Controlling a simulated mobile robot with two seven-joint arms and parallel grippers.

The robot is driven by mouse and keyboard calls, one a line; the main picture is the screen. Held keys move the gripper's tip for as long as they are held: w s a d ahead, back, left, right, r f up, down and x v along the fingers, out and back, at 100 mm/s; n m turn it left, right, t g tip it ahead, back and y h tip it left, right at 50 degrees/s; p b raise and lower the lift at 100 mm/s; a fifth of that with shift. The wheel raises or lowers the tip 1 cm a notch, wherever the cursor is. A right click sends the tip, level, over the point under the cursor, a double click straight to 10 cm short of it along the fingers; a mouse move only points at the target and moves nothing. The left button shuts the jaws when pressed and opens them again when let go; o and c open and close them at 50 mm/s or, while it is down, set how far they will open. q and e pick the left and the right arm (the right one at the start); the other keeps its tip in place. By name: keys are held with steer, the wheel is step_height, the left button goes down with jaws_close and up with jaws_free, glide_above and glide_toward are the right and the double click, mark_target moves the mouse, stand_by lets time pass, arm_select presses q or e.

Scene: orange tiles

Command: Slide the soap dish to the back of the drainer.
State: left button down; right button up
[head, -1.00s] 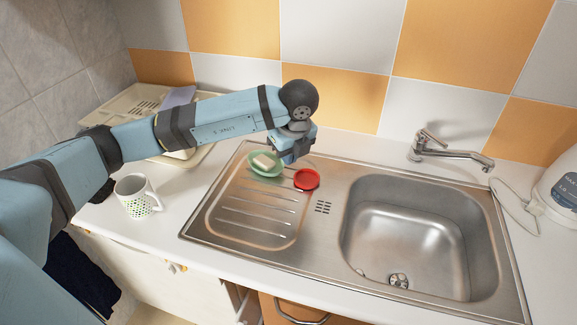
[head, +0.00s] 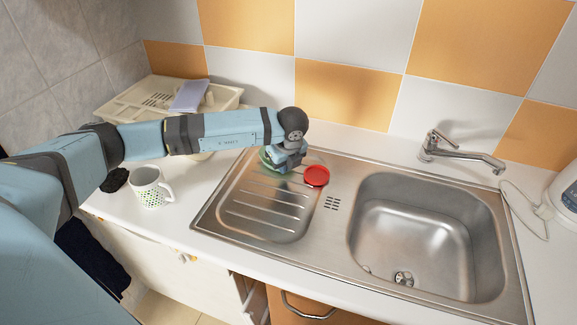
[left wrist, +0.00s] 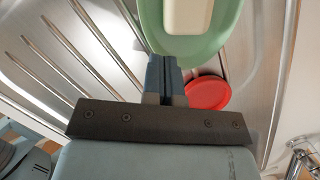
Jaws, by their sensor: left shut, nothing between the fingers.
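The soap dish (head: 265,157) is green and sits at the far end of the ridged drainer (head: 262,213); my left gripper partly hides it in the head view. In the left wrist view the dish (left wrist: 195,47) holds a white bar of soap (left wrist: 187,15). My left gripper (head: 287,168) is shut and empty, low over the drainer. In the left wrist view its fingertips (left wrist: 165,60) are at the dish's near rim; I cannot tell if they touch. My right gripper is not in view.
A red round object (head: 316,176) lies just right of the gripper. The sink basin (head: 425,235) and tap (head: 460,150) are to the right. A patterned mug (head: 150,187) stands left, below my arm. A cream rack (head: 130,103) is behind. The drainer's front is clear.

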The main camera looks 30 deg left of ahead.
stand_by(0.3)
arm_select(q)
steer(key=shift+w+a+f+b, duration=0.1)
steer(key=shift+w+a+b, duration=0.25)
steer(key=shift+a, duration=0.25)
steer(key=shift+w+a+b, duration=0.2)
steer(key=shift+a+b, duration=0.15)
steer(key=shift+a, duration=0.2)
